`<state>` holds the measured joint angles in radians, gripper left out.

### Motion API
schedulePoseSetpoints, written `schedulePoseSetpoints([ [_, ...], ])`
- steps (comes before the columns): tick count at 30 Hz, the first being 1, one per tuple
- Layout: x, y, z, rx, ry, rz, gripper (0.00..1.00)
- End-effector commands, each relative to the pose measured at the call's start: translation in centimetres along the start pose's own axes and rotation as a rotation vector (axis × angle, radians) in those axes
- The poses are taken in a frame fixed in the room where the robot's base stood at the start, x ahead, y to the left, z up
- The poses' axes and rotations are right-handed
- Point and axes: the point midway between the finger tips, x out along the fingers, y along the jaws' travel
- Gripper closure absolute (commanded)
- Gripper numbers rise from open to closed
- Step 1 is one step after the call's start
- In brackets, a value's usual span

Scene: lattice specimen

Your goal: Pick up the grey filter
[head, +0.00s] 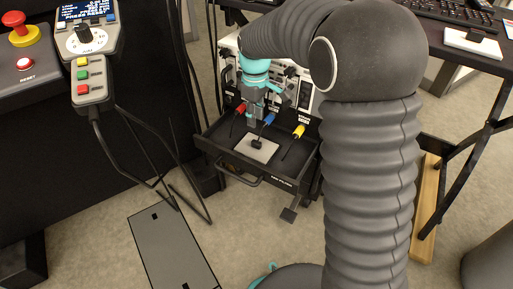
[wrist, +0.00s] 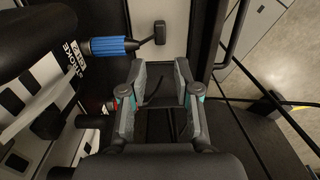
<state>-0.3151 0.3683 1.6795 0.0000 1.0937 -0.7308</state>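A pale grey square plate (head: 265,150) lies in the open black drawer below the instrument panel. It may be the grey filter, but I cannot tell for sure. A small black block (head: 257,144) stands on it or in front of it. In the wrist view the plate (wrist: 176,55) is at the top centre, with the black block (wrist: 160,32) over it. My gripper (head: 255,122) is above the back of the drawer, close to the plate. In the wrist view its fingers (wrist: 160,72) are apart with nothing held between them.
Red (head: 241,108), blue (head: 269,119) and yellow (head: 299,131) plugs with thin black leads stand out from the panel. The blue plug (wrist: 112,46) is close to my gripper's left. The drawer's wall and a handle (wrist: 232,40) are at the right.

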Motion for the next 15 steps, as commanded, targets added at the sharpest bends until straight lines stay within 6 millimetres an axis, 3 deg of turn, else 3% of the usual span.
schedulePoseSetpoints([
  [1, 1.3, 0.0, 0.1, 0.001, -0.003, -0.003, 0.69],
  [6, 3.8, 0.1, 0.1, 0.004, -0.002, -0.001, 0.69],
  [15, 5.4, 0.2, 0.2, 0.007, -0.001, -0.001, 0.69],
])
